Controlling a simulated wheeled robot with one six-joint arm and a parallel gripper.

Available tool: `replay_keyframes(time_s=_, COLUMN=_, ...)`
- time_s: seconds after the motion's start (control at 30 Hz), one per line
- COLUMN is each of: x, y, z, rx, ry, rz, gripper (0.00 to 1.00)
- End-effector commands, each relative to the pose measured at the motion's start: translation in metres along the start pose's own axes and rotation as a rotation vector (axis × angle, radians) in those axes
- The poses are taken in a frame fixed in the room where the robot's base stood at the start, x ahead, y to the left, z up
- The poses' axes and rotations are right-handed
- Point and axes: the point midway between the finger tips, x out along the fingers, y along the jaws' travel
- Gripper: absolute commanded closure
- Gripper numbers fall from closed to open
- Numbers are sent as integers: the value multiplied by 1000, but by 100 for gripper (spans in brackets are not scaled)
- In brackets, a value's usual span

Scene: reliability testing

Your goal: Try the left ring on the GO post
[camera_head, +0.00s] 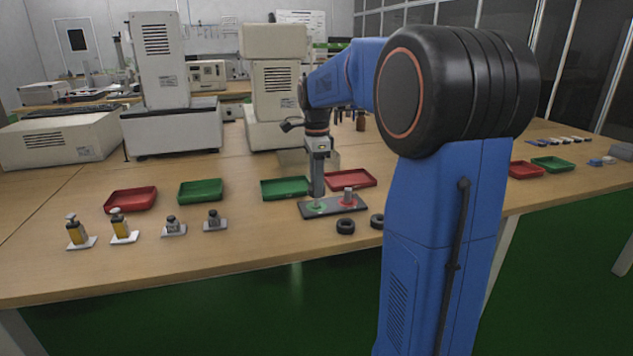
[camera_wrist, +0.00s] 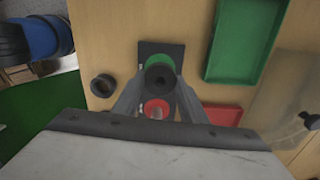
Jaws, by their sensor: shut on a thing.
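A dark plate (camera_head: 333,210) on the table carries a green-marked post place (camera_head: 317,207) at the left and a red-marked post (camera_head: 348,197) at the right. The green one (camera_wrist: 157,61) and the red one (camera_wrist: 157,107) also show in the wrist view. My gripper (camera_head: 318,192) points straight down, low over the green place. In the wrist view its fingers are shut on a dark ring (camera_wrist: 160,77), which partly covers the green disc. I cannot tell whether this ring is around the post or just above it. Two other black rings (camera_head: 345,226) (camera_head: 377,221) lie in front of the plate.
A green tray (camera_head: 286,187) and a red tray (camera_head: 351,179) stand behind the plate. Another red tray (camera_head: 131,200) and green tray (camera_head: 201,191) stand further left, with several small parts on white cards in front.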

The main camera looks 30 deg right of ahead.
Motion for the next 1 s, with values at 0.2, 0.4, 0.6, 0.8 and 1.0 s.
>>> replay_keyframes(time_s=0.2, x=0, y=0, z=0, rx=0, ry=0, rz=0, gripper=84)
replay_keyframes(time_s=0.4, x=-2, y=0, z=0, rx=0, ry=0, rz=0, gripper=84)
replay_keyframes(time_s=0.6, x=-8, y=0, z=0, rx=0, ry=0, rz=-1, gripper=84)
replay_keyframes(time_s=0.8, x=-17, y=0, z=0, rx=0, ry=0, rz=-1, gripper=84)
replay_keyframes(time_s=1.0, x=-25, y=0, z=0, rx=0, ry=0, rz=-1, gripper=84)
